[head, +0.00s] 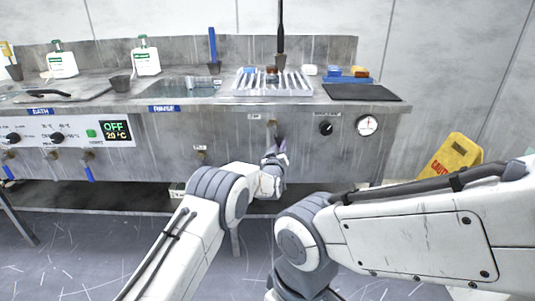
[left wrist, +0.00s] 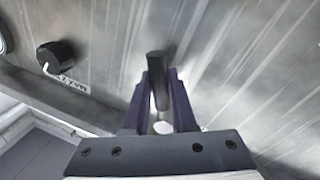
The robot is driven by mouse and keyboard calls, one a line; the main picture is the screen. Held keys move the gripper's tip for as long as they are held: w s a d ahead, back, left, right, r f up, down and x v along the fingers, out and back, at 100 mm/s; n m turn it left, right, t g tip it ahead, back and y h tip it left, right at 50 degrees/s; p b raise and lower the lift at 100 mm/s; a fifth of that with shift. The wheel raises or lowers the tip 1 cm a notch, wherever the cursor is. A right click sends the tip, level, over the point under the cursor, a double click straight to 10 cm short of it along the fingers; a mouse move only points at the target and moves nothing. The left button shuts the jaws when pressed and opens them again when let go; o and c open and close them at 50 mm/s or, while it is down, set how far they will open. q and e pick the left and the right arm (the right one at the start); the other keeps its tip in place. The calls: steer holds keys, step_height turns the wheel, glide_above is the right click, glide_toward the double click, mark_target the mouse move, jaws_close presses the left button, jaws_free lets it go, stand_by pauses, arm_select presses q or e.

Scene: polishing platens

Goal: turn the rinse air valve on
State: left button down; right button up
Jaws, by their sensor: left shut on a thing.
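The rinse air valve (head: 272,124) is on the grey front panel of the bench, below the slatted rack; a brassy part of it shows above my gripper in the head view. My left gripper (head: 276,151) is at this valve and hides most of its lever. In the left wrist view, my left gripper (left wrist: 158,88) is shut on the dark valve lever (left wrist: 156,66), which stands between the two fingers. The exact angle of the lever is hard to tell. My right arm comes in from the right, and its gripper is not in view.
A black knob (head: 326,128) and a round gauge (head: 367,125) are to the right of the valve. Another brassy valve (head: 201,154) is to the left. Blue-handled taps (head: 88,172) hang at the far left. A yellow caution sign (head: 452,155) stands at the right.

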arm_select(q)
steer(key=shift+d+n+b, duration=0.45)
steer(key=shift+n+b, duration=0.25)
steer(key=shift+n, duration=0.3)
steer(key=n+b, duration=0.1)
steer(key=d+r+n, duration=0.1)
steer(key=n+t+y+b, duration=0.1)
steer(key=n, duration=0.1)
steer(key=shift+s+d+r+b, duration=0.1)
steer(key=shift+d+r+b, duration=0.15)
steer(key=shift+b, duration=0.1)
steer(key=n, duration=0.1)
steer(key=r+n+b, duration=0.1)
steer(key=n+y, duration=0.1)
steer(key=n, duration=0.1)
steer(key=shift+d+r+t+b, duration=0.3)
steer(key=shift+d+r+b, duration=0.05)
steer(key=shift+b, duration=0.05)
steer(key=shift+d+r+n+y+b, duration=0.1)
steer(key=shift+r+n+y+b, duration=0.25)
steer(key=shift+n, duration=0.5)
steer(key=shift+d+r+n+y+b, duration=0.15)
steer(key=shift+r+n, duration=0.3)
steer(key=shift+n, duration=0.4)
steer(key=shift+a, duration=0.1)
steer(key=c, duration=0.7)
jaws_free()
steer(key=shift+c, duration=0.2)
steer(key=shift+s, duration=0.15)
